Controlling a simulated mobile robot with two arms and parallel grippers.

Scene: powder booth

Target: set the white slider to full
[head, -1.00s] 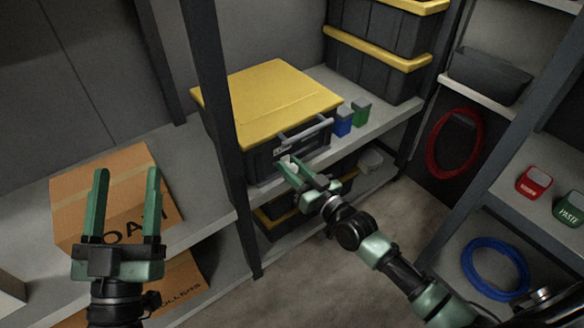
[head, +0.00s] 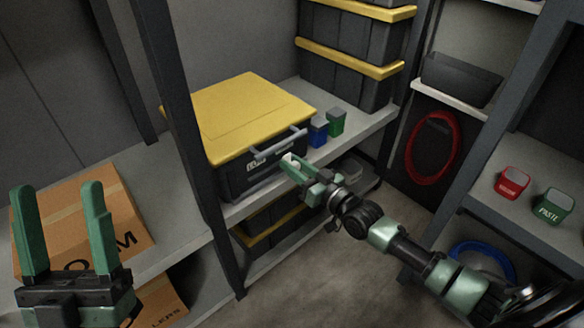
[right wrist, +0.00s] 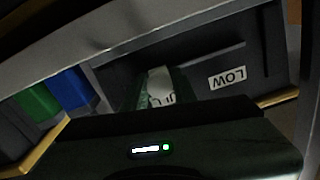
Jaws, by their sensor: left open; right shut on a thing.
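The white slider (head: 290,159) is on the dark front of the yellow-lidded bin (head: 250,110). My right gripper (head: 293,166) is shut on it, below the bin's grey handle. In the head view a small white label (head: 257,163) lies to the left of the slider. In the right wrist view the white slider (right wrist: 160,82) sits between my fingers, and the label reading LOW (right wrist: 227,78) is upside down, apart from it. Other lettering behind the fingertips is partly hidden. My left gripper (head: 65,225) is open and empty at the lower left.
A cardboard box (head: 130,215) sits on the shelf behind my left gripper. A blue container (head: 318,132) and a green container (head: 336,122) stand just right of the bin. A dark shelf post (head: 185,130) rises left of the bin. Open floor (head: 300,285) lies below my right arm.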

